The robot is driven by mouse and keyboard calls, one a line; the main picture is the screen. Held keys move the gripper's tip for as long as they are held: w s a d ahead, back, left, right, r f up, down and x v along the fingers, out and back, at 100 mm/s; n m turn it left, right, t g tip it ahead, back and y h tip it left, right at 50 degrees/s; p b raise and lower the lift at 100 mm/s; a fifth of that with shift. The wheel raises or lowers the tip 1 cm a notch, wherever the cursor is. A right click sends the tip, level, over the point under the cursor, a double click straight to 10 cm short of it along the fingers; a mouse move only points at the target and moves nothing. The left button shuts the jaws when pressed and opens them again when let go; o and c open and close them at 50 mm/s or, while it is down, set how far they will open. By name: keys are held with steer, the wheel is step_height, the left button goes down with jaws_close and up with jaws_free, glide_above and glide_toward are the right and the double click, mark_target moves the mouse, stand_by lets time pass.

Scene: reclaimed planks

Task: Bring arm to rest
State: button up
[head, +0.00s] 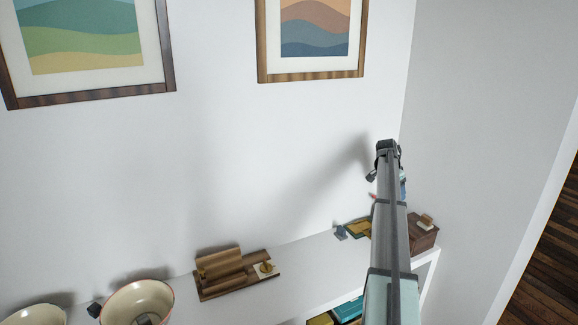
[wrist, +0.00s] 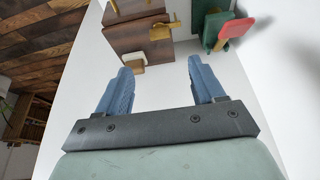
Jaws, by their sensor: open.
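My gripper (wrist: 160,66) is open in the wrist view, with two blue fingers spread apart and nothing between them but bare white shelf surface. In the head view my arm reaches up from the lower right toward the room corner, above the right end of the white shelf (head: 308,255). There the gripper is mostly hidden behind the arm, with only a bit of blue showing. Beyond the fingers in the wrist view are a dark wooden box (wrist: 125,38) and a small cream and brown block (wrist: 131,62).
The wooden box (head: 424,238) stands at the shelf's right end. A green and red object (wrist: 222,32) lies near the wall. A brown wooden stand (head: 222,275) and two bowls (head: 118,305) are further left. Framed pictures (head: 262,50) hang on the wall.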

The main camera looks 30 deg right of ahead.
steer(key=s+a+f+n+g, duration=0.2)
steer(key=s+a+f+n, duration=0.3)
steer(key=s+a+f, duration=0.7)
steer(key=s+a+f+n+g, duration=0.1)
steer(key=s+a+f+n, duration=0.5)
steer(key=a+f, duration=1.2)
steer(key=s+a+f+n+g, duration=0.2)
steer(key=s+a+f+n, duration=0.2)
steer(key=s+a+f, duration=1.05)
steer(key=s+a+f+n+y, duration=0.1)
steer(key=s+a+f, duration=0.2)
steer(key=a, duration=0.4)
steer(key=s+a+f+n+g+y, duration=0.1)
steer(key=s+a+f+y, duration=0.1)
steer(key=s+a, duration=0.4)
steer(key=s+a+f+n+y, duration=0.1)
steer(key=s+a+f, duration=0.3)
steer(key=a, duration=0.4)
steer(key=shift+s+a+f+g, duration=0.35)
steer(key=shift+s+g, duration=0.05)
steer(key=shift+s, duration=0.05)
